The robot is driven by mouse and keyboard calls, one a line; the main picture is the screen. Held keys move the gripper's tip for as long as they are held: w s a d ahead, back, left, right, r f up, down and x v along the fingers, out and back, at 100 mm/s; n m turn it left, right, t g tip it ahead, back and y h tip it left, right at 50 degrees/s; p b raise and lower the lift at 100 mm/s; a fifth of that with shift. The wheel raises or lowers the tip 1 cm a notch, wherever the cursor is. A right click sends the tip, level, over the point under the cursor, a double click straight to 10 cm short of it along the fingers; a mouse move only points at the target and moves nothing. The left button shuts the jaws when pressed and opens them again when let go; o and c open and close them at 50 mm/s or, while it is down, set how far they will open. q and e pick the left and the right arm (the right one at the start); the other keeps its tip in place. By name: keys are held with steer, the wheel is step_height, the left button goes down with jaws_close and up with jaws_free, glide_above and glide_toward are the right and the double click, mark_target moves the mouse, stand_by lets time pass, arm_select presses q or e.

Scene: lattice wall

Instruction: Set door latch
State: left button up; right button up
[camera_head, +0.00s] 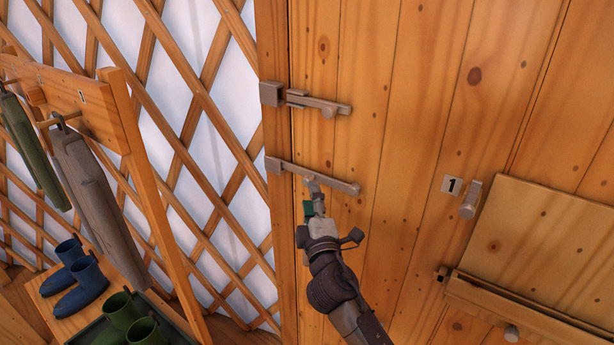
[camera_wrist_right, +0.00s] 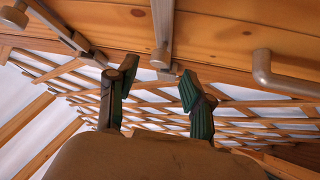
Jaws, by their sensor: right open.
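The wooden door carries two grey metal latches. The upper latch (camera_head: 318,104) is a bar with a round knob, lying across the door's left edge and meeting a block on the frame. The lower latch (camera_head: 335,183) is a longer bar, sloping slightly down to the right. My right gripper (camera_head: 311,200) is just below the lower latch. In the right wrist view its green-padded fingers (camera_wrist_right: 159,72) are apart, with a latch knob (camera_wrist_right: 160,57) showing in the gap. I cannot tell if the knob is between the fingers or just beyond them. My left gripper is not in view.
A curved grey handle (camera_wrist_right: 278,78) is right of the fingers in the wrist view. A hook (camera_head: 470,199) beside a "1" label and a folded wooden panel (camera_head: 545,250) are on the right.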

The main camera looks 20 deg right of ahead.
mark_target(307, 181)
steer(key=x, duration=0.6)
steer(key=shift+w+p, duration=0.2)
steer(key=shift+p, duration=0.2)
steer(key=shift+c, duration=0.2)
jaws_close()
